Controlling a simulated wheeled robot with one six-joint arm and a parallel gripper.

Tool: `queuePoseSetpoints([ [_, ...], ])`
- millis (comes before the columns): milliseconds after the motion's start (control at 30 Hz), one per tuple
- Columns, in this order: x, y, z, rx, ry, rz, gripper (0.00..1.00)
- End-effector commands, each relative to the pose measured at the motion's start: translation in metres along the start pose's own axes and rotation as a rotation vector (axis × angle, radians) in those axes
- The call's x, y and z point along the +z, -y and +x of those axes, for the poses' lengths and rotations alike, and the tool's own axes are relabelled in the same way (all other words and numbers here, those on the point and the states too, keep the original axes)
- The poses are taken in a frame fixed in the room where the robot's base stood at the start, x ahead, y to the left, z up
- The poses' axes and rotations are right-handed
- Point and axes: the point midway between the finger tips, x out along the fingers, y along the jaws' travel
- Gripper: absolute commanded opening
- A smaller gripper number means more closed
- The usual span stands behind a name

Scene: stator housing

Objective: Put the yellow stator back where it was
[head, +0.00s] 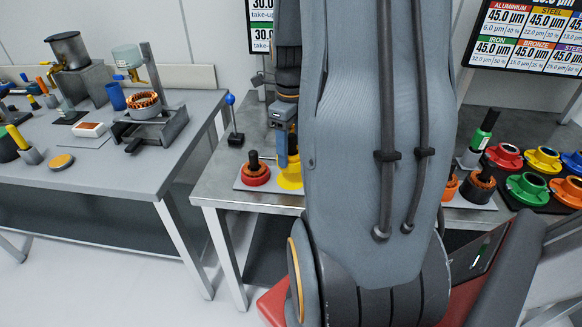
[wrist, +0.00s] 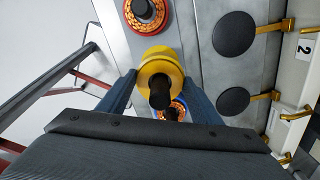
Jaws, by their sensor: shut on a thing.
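The yellow stator (head: 290,178) is at the near table in the head view, low under my gripper (head: 284,150). It also shows in the wrist view (wrist: 158,62), between the two blue-grey fingers of my gripper (wrist: 160,90), with a dark cylinder at its middle. My gripper is shut on it. In the head view my arm hides much of the table to its right. I cannot tell whether the stator touches the plate or is held just above it.
A red stator (head: 255,172) with a dark post stands just left of the yellow one. A copper-ringed part (wrist: 178,110) is partly hidden behind the yellow stator in the wrist view. Coloured flanged parts (head: 543,160) stand far right.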

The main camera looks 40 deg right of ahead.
Motion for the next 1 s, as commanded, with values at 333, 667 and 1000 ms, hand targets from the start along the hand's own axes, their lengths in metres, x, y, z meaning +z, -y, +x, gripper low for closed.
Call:
queuePoseSetpoints([
  [333,-0.002,0.000,0.032,0.002,-0.002,0.002,0.15],
  [667,-0.001,0.001,0.058,-0.001,0.001,0.004,0.15],
  [1000,-0.001,0.001,0.061,0.000,0.000,0.004,0.60],
])
